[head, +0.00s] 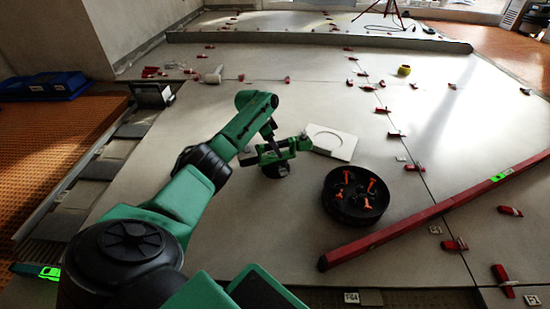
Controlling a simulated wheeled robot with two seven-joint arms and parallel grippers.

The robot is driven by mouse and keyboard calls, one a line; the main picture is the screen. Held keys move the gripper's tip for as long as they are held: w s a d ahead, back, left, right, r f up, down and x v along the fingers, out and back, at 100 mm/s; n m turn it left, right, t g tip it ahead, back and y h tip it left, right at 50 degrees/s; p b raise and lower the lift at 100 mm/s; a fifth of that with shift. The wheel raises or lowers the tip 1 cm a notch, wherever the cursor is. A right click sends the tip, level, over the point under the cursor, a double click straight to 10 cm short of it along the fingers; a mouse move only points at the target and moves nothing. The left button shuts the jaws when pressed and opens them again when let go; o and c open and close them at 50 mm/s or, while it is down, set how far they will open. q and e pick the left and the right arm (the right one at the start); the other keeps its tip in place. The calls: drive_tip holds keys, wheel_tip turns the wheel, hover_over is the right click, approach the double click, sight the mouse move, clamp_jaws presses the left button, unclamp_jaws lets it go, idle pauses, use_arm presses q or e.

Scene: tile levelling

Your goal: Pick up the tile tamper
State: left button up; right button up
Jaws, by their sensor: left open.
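The tile tamper (299,144) appears to be the green and black tool standing on the pale tiles in the middle of the head view. Its dark round base (277,170) faces down on the floor. My left gripper (271,143) reaches down from the upper left to the tool's top. Its jaws are open, close to or around the tool's upper part; I cannot tell whether they touch it. The wrist and fingers hide part of the tool. My right gripper is not in view.
A white square plate with a ring mark (345,149) lies just right of the tool. A black round tub (336,207) with orange pieces stands nearer. A long red level (420,217) crosses the right side. Several red clips and wedges lie scattered. Pale tiles ahead are mostly clear.

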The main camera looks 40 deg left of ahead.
use_arm(q)
drive_tip(key=shift+f, duration=0.25)
idle(0.3)
clamp_jaws()
